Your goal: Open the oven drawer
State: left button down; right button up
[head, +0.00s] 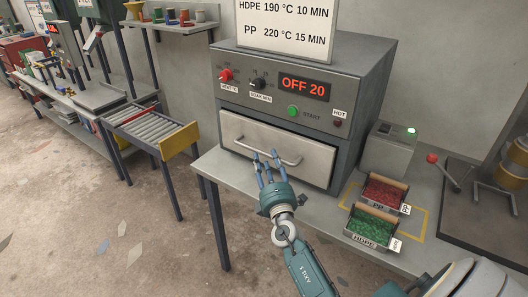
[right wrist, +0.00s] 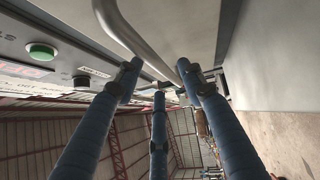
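The grey oven (head: 300,90) stands on a bench, and its display reads OFF 20. Its pale drawer (head: 258,135) is shut in the lower front. A curved metal bar handle (head: 295,161) crosses the drawer's front. My right gripper (head: 266,158) is at the handle's middle, its blue fingers spread and pointing at the drawer. In the right wrist view the handle (right wrist: 132,32) runs down to between the spread fingertips of the right gripper (right wrist: 159,78). I cannot tell whether they touch it. My left gripper is not in view.
On the bench right of the oven are trays of red pellets (head: 383,192) and green pellets (head: 370,228), and a grey box (head: 388,150) with a green light. A roller stand (head: 155,128) is to the left. The floor before the bench is mostly clear.

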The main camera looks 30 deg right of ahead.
aim_at(265, 155)
jog(key=shift+x, duration=2)
grip_shut()
